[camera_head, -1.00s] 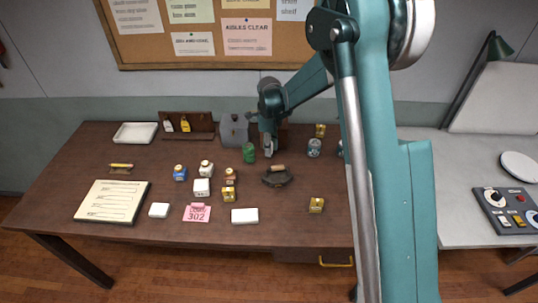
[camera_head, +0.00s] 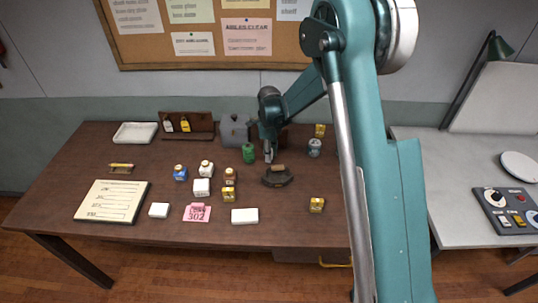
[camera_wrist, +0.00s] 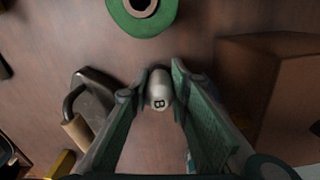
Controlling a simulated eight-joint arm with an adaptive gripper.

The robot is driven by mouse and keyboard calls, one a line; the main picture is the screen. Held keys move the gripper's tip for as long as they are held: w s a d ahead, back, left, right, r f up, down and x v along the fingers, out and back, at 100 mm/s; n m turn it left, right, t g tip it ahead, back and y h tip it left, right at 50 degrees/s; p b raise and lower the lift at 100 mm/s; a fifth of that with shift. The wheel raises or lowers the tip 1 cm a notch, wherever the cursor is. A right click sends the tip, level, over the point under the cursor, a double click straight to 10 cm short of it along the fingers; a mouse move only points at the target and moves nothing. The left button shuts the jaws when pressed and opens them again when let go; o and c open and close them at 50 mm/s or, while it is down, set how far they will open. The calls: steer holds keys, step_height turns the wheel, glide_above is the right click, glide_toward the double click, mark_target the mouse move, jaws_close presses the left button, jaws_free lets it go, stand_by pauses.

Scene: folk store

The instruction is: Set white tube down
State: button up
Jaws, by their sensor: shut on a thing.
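The white tube (camera_wrist: 160,90) shows in the wrist view as a pale, rounded end marked "B", between the two fingers of my gripper (camera_wrist: 159,98). My gripper is shut on it. The rest of the tube is hidden below its end.
Several small bottles and boxes stand left of my gripper. A silver can (camera_head: 314,148) stands right. Bare table lies between these things.

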steer(key=shift+f, duration=0.2)
steer(key=o, duration=0.7)
steer(key=shift+r, duration=0.2)
step_height(320, 180, up, 12)
steer(key=shift+w+r, duration=0.1)
stand_by(0.7)
